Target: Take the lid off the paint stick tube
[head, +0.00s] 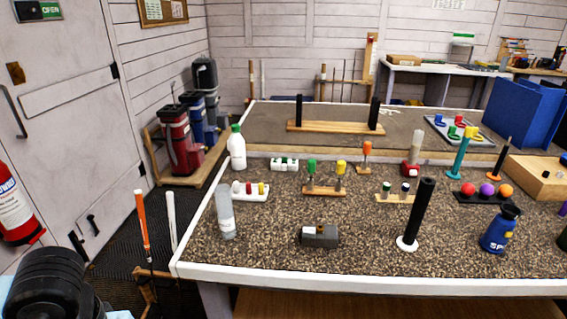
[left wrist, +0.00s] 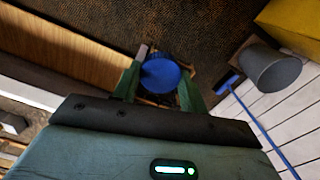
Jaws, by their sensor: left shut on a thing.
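My left gripper (left wrist: 160,80) shows in the left wrist view with its green fingers on either side of a round blue thing (left wrist: 160,74). It is shut on this thing, which I see end-on as a blue disc with a darker body partly hidden behind it. It may be the lidded paint stick tube, but I cannot tell for sure; no label shows. The left gripper's fingers are not visible in the head view, where only a dark part of my arm shows at the bottom left. My right gripper is in neither view.
Several small racks stand behind.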

